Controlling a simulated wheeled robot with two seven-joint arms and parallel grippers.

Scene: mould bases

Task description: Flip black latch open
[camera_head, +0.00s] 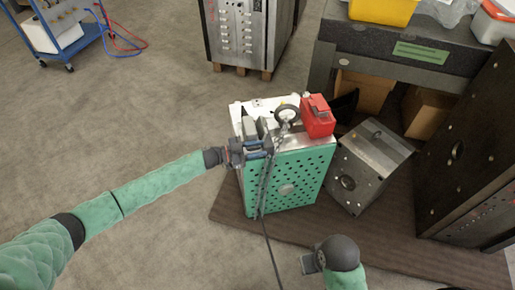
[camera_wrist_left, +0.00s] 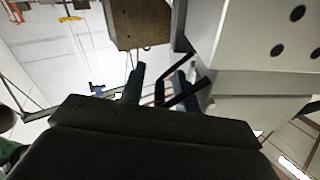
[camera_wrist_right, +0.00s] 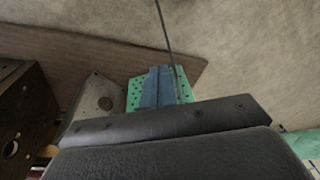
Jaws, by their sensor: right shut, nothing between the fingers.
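A black bar that looks like the latch (camera_wrist_left: 189,93) shows in the left wrist view, beside and partly behind the fingers. I cannot tell whether they touch it. My left gripper (camera_head: 262,150) is at the upper left edge of a green perforated box (camera_head: 295,178); in the left wrist view its two dark blue fingers (camera_wrist_left: 160,88) are apart. In the head view the latch cannot be picked out. My right gripper (camera_head: 309,263) is low in front of the box; its blue fingers (camera_wrist_right: 158,88) are shut and empty in the right wrist view.
A red box (camera_head: 317,117) and a black-rimmed wheel (camera_head: 287,114) are on top of the green box. A metal block (camera_head: 366,165) stands to its right on a brown mat (camera_head: 345,238). A dark cable (camera_head: 270,245) hangs in front.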

